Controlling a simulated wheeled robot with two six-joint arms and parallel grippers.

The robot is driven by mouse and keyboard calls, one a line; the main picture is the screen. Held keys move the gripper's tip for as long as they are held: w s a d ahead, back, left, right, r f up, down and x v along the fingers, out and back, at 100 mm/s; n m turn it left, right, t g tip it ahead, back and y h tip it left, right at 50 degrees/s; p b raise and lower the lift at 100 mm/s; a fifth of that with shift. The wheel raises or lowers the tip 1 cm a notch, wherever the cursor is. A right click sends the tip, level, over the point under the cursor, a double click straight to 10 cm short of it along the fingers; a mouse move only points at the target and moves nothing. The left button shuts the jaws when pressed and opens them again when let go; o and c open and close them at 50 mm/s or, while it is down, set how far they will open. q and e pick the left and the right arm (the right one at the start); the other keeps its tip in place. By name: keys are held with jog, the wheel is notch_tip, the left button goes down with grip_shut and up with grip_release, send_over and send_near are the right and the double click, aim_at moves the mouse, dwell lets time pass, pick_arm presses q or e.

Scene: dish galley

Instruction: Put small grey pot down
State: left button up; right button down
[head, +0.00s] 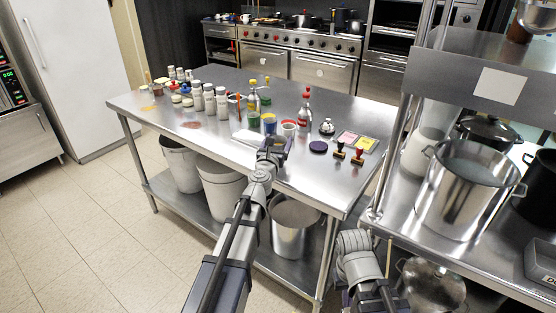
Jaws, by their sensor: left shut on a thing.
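My left gripper (273,146) is over the near edge of the steel table (225,145), just in front of the small cups. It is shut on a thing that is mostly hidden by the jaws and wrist. I take this to be the small grey pot, but its shape cannot be made out. Whether it touches the tabletop cannot be told. My right arm shows at the bottom right, beside the table's right end; its gripper is not in view.
A blue-and-yellow cup (269,123), a red-and-white cup (289,128) and bottles stand beyond the gripper. A purple disc (318,147) and stamps (358,156) lie right. White shakers (209,99) stand left. A large steel pot (463,195) stands on the right-hand shelf.

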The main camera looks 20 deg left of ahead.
pick_arm(q)
jog(key=shift+f, duration=0.1)
notch_tip(320, 180, down, 4)
jog(key=b, duration=0.3)
jog(key=shift+r, duration=0.25)
jog(key=shift+b, duration=0.3)
jog(key=shift+f, duration=0.2)
jog(key=o, duration=1.4)
jog(key=shift+r, duration=0.1)
